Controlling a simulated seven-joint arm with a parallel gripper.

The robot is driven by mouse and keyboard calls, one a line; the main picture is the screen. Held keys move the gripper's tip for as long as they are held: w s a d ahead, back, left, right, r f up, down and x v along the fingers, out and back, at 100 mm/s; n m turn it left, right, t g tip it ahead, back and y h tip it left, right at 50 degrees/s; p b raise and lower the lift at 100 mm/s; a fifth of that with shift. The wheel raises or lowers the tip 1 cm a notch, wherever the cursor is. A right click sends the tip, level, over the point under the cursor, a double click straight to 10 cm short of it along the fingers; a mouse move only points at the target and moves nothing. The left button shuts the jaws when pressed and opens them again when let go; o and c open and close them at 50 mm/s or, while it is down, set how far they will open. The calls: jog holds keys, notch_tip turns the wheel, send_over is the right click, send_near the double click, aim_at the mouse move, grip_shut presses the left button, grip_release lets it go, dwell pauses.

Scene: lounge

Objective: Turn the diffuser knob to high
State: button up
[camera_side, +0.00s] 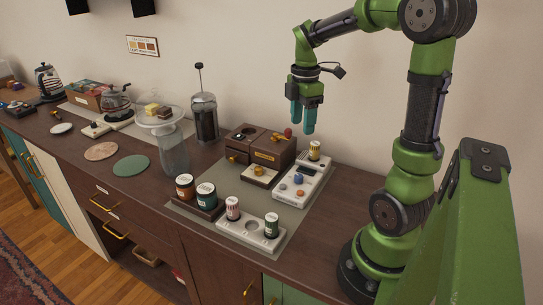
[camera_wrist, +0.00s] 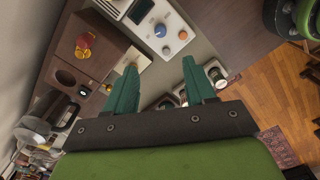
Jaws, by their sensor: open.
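My gripper (camera_side: 302,128) is open and empty, pointing down above the back of the counter. It hangs above the white control panel and the wooden boxes, apart from both. In the wrist view its green fingers (camera_wrist: 160,63) are spread. The white panel (camera_side: 285,198) has a dark screen, a blue knob (camera_side: 298,179) and an orange knob (camera_side: 300,193). The blue knob (camera_wrist: 160,31) and orange knob (camera_wrist: 183,35) also show in the wrist view. A small cream block (camera_side: 252,178) carries a yellow knob (camera_side: 259,171). I cannot tell which control is the diffuser's.
Wooden boxes (camera_side: 267,146) with a red-topped knob (camera_side: 288,132) stand at the back. A white tray (camera_side: 250,230) with small jars and a dark tray with two jars (camera_side: 185,187) sit in front. A French press (camera_side: 204,120) and a glass stand (camera_side: 172,150) are left.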

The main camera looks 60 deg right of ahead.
aim_at(299, 176)
notch_tip(299, 176, down, 17)
jog(key=shift+r, duration=0.1)
dwell(0.4)
jog(key=shift+c, duration=0.3)
grip_shut()
